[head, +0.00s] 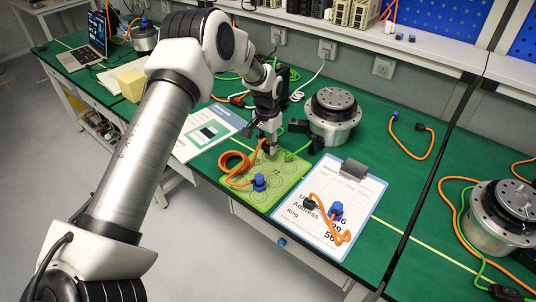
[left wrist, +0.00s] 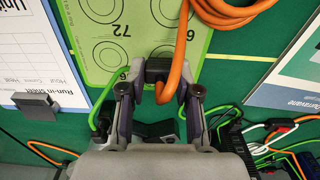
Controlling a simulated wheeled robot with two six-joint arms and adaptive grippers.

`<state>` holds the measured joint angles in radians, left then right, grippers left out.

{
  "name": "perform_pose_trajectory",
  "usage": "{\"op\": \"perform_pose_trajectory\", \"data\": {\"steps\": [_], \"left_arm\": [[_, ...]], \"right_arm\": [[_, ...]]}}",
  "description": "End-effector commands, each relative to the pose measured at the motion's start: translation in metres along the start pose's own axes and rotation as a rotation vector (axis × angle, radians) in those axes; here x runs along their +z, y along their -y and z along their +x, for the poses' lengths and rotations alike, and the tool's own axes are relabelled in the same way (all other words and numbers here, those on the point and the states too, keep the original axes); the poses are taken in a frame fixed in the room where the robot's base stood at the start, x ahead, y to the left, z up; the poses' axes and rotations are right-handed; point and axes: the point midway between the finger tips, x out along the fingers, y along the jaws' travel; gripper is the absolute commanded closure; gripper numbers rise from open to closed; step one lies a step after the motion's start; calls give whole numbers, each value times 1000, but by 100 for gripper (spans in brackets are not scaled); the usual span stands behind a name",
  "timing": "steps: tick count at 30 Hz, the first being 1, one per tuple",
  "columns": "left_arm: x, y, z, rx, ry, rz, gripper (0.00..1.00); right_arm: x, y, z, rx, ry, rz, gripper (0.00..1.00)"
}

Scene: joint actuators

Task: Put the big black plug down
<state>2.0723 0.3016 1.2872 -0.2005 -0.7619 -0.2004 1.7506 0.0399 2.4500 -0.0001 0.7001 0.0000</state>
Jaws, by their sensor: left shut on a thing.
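My left gripper (head: 269,143) points down over the far edge of the green mat (head: 292,181) with printed circles. In the left wrist view, the left gripper (left wrist: 157,92) is shut on the big black plug (left wrist: 157,70), with a thick orange cable (left wrist: 181,50) bending off it. The plug is over or at the edge of the mat, which also shows there (left wrist: 105,60); I cannot tell if it touches. In the head view the plug is mostly hidden by the fingers. The right gripper is not in view.
A blue plug (head: 259,182) with coiled orange cable sits on the mat. A clipboard (head: 362,200) bearing orange-cabled plugs lies right of it. A round metal actuator (head: 333,117) stands behind. A printed sheet (head: 207,131) lies left. Green table right of the clipboard is largely clear.

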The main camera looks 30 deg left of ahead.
Motion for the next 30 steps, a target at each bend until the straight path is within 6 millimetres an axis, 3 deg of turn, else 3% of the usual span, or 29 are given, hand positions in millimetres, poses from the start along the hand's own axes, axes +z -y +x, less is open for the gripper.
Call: {"op": "perform_pose_trajectory", "data": {"steps": [6,17,18,19,30], "left_arm": [[1,0,33,-1,2,0,100],[1,0,39,0,1,0,100],[1,0,38,0,0,-1,54],[1,0,38,0,0,0,43],[0,0,31,0,0,-1,43]], "right_arm": [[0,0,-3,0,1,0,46],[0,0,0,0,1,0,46],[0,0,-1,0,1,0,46],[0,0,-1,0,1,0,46],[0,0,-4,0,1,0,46]]}}
